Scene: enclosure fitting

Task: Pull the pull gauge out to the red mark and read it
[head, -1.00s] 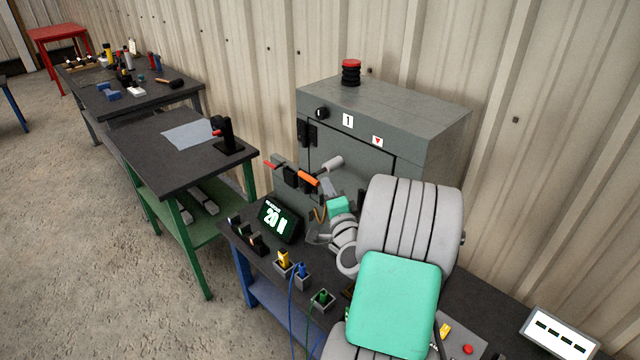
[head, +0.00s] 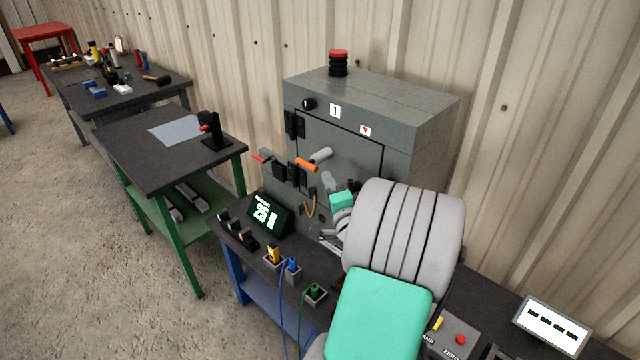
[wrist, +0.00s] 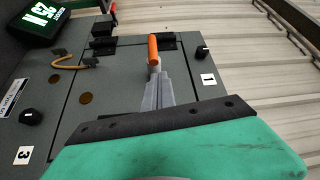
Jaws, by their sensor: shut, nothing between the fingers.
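Whether the fingertips touch the orange grip I cannot tell. I cannot make out for certain which part is the pull gauge's body, nor its red mark.
The grey cabinet (head: 420,127) stands against the corrugated wall. A hooked orange cable (head: 313,207) is beside the door. Yellow, blue and green plugs (head: 314,291) stand in sockets along the bench front. A box with a red button (head: 460,340) is at lower right.

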